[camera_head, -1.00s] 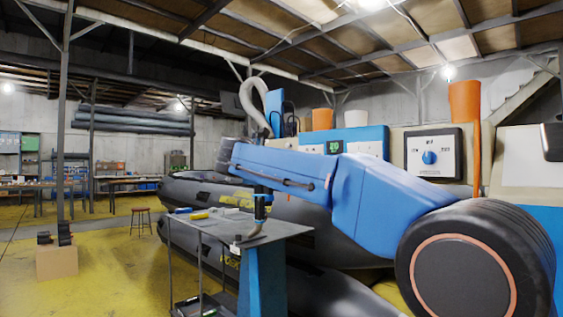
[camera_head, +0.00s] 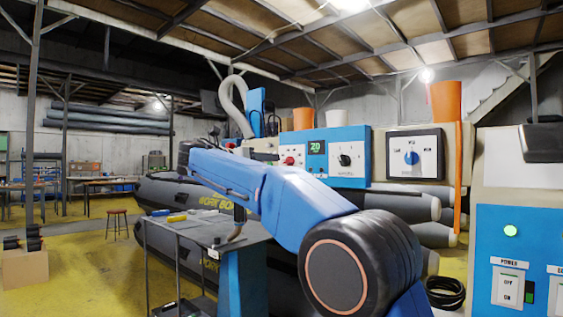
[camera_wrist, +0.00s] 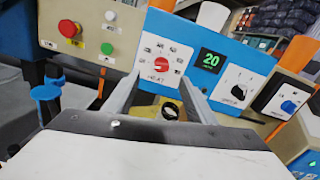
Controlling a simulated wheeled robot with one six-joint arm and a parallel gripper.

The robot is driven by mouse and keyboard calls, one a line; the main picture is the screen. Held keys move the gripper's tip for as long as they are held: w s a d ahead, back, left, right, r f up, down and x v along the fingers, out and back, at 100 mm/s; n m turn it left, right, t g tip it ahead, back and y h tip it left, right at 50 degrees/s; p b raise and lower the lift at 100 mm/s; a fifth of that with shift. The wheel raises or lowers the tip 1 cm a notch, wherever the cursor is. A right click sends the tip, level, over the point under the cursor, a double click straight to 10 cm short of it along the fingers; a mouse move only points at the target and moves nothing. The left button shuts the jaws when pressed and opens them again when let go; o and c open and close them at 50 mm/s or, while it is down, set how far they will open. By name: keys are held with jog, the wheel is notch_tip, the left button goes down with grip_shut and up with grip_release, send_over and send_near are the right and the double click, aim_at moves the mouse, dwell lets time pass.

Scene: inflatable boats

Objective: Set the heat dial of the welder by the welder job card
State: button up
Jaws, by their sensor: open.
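The welder's blue front panel (camera_head: 327,150) stands behind my arm in the head view. It also shows in the wrist view, with a red dial (camera_wrist: 168,63) on a white plate ringed by small marks too small to read. A green display (camera_wrist: 210,61) reading 20 and a black knob (camera_wrist: 238,91) sit to its right. My gripper (camera_wrist: 166,88) is open and empty, its fingers pointing towards the red dial, one to each side below it, apparently apart from it. In the head view my gripper is hidden behind my arm. I cannot make out the job card.
A white plate with a blue knob (camera_head: 411,158) is right of the welder panel. A beige box with a red button (camera_wrist: 68,28) stands left in the wrist view. A grey table (camera_head: 205,232) with tools and an inflatable boat (camera_head: 165,190) lie left.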

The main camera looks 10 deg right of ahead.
aim_at(285, 160)
jog(key=x, duration=0.9)
jog(key=c, duration=1.1)
